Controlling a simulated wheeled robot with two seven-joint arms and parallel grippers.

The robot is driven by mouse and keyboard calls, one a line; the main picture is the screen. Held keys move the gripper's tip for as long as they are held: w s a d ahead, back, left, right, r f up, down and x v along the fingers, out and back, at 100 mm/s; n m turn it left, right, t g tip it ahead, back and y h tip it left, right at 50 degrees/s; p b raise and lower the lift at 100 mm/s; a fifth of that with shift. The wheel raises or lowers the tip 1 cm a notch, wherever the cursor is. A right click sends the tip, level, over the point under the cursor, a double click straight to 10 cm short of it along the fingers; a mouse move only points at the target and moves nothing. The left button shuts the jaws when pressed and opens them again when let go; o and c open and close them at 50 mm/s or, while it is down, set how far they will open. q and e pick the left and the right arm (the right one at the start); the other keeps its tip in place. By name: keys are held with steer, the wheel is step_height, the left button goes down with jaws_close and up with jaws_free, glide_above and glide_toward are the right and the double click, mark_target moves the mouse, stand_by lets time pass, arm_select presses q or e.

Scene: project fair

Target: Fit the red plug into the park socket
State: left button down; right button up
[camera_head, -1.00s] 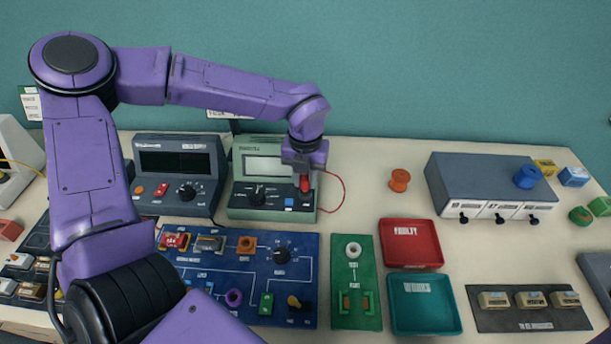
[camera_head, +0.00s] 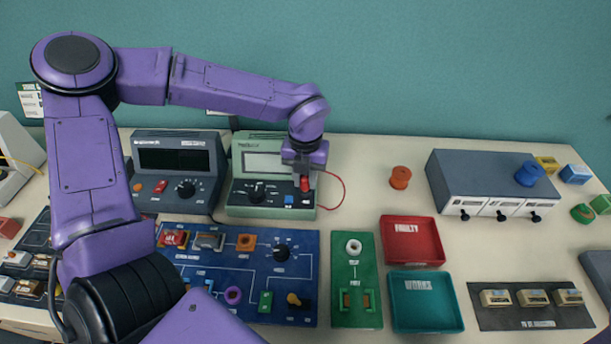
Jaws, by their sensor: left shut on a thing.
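The red plug (camera_head: 305,184) is at the lower right front of the green meter (camera_head: 262,211), with a red lead curving off to its right. My left gripper (camera_head: 304,174) is shut on the red plug, pointing down over the meter's right side. The plug's lower end is at the meter's front panel, near a blue button (camera_head: 288,200). I cannot tell whether it is seated in a socket, and no label reading park is legible. My right gripper is not in view.
A dark meter (camera_head: 178,172) stands to the left. In front lie a blue circuit board (camera_head: 215,270), a green board (camera_head: 350,310), a red tray (camera_head: 411,263) and a teal tray (camera_head: 427,325). A grey box (camera_head: 480,175) stands at right.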

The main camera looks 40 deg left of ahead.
arm_select(q)
steer(key=shift+f, duration=0.25)
steer(key=shift+c, duration=1.6)
jaws_free()
steer(key=shift+r+p, duration=3.55)
steer(key=shift+r, duration=0.6)
steer(key=shift+f, duration=0.1)
